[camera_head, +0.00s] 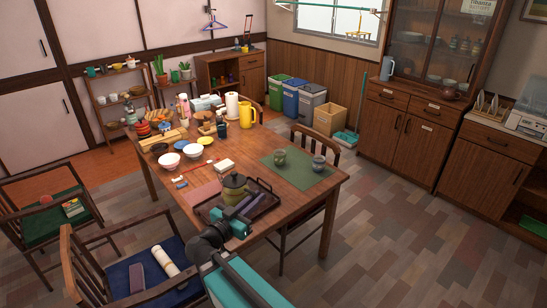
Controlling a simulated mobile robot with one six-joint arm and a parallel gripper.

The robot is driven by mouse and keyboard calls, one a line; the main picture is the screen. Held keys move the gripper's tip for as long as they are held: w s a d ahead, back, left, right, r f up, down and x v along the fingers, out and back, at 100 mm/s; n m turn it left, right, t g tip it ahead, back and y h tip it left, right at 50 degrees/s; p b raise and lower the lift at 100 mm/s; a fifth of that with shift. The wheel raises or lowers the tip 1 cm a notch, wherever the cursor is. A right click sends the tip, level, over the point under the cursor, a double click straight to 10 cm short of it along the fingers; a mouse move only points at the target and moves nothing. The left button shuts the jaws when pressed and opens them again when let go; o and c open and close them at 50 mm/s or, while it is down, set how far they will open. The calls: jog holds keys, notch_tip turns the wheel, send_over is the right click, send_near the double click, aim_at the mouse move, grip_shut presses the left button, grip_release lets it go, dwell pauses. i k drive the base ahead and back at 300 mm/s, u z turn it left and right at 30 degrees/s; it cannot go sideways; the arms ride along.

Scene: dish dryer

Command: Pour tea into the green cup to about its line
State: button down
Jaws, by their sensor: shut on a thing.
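An olive-green lidded teapot (235,188) is at the near end of the wooden table, upright, over or on a dark brown tray (267,203). My gripper (243,214) is at the teapot's near side and shut on it, seemingly at its handle; the fingers and the grip are mostly hidden. I cannot tell whether the teapot touches the tray. A grey-green cup (280,157) stands upright on a green mat (302,174), beyond the teapot to the right. A bluish-grey cup (318,163) stands to its right. The line and the contents of the cups are too small to see.
Bowls (170,160), a yellow pitcher (247,115) and bottles crowd the table's far end. A chair (315,140) stands at the table's right side. The space between tray and cups looks clear.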

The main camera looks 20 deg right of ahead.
aim_at(280, 158)
jog(key=u, duration=0.1)
jog(key=i, duration=0.7)
jog(key=u, duration=1.7)
